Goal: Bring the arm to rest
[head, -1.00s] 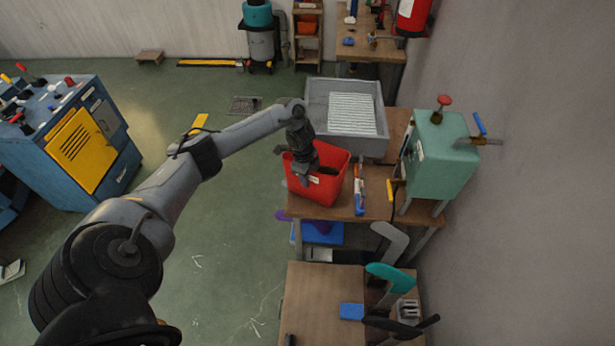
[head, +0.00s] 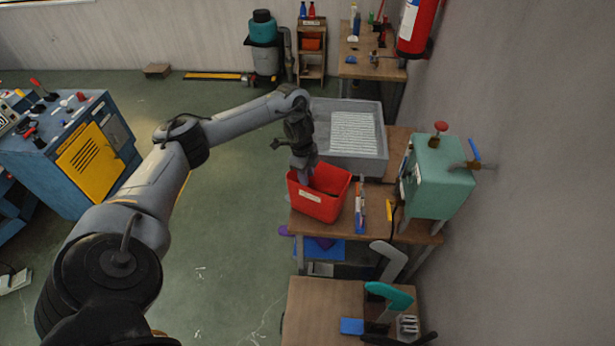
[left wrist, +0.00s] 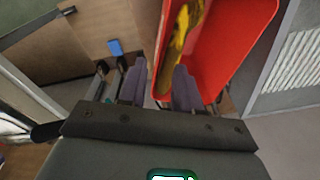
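Whether a fingertip touches the bin's rim I cannot tell. My right gripper is in neither view.
A grey basin (head: 372,168) with a ribbed white board stands behind the bin. A green machine (head: 437,178) with a red knob stands to the right. A lower bench (head: 305,312) with teal and grey forms is nearer. Open floor (head: 235,220) lies left.

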